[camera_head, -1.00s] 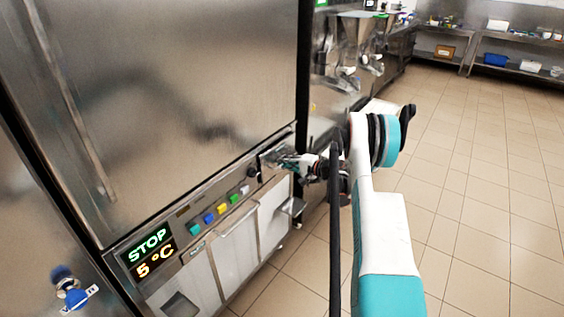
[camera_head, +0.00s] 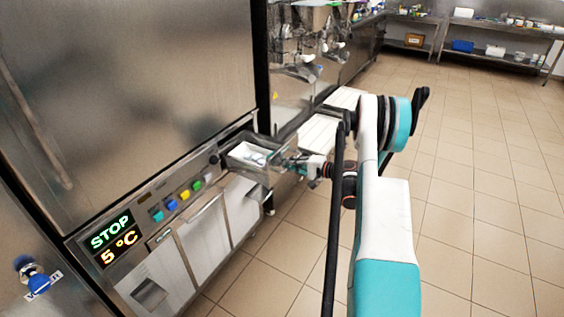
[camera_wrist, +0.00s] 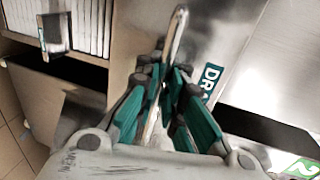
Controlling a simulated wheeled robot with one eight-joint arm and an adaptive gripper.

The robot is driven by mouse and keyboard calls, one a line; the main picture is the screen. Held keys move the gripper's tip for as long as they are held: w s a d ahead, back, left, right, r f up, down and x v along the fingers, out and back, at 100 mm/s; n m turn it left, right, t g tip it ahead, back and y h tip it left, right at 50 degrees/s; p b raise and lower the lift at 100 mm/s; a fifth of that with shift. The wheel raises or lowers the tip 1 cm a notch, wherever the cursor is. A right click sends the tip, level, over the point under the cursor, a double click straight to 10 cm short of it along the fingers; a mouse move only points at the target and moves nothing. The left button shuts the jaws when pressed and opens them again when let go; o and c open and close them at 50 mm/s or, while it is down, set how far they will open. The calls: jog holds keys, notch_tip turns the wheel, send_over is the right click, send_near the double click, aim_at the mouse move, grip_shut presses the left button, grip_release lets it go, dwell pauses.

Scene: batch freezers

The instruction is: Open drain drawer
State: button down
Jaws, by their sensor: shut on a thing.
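The drain drawer (camera_head: 246,153) sticks out from the right end of the freezer's control panel, and its light inside shows in the head view. My gripper (camera_head: 290,163) is at the drawer's front. In the wrist view my gripper (camera_wrist: 170,88) has its teal-padded fingers closed around a thin metal handle (camera_wrist: 177,35) on the drawer front. A green label (camera_wrist: 211,80) with partly hidden letters is beside the fingers on the metal face.
Coloured buttons (camera_head: 184,195) and a lit display (camera_head: 113,240) reading STOP and 5 °C are on the panel. White lower panels (camera_head: 203,240) are below. Tiled floor (camera_head: 470,180) is clear to the right. Shelves (camera_head: 465,45) stand far back.

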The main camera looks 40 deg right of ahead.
jog(key=shift+s+d, duration=0.3)
jog(key=shift+s, duration=0.25)
jog(key=c, duration=2)
grip_release()
jog(key=v, duration=1.2)
jog(key=shift+f, duration=0.1)
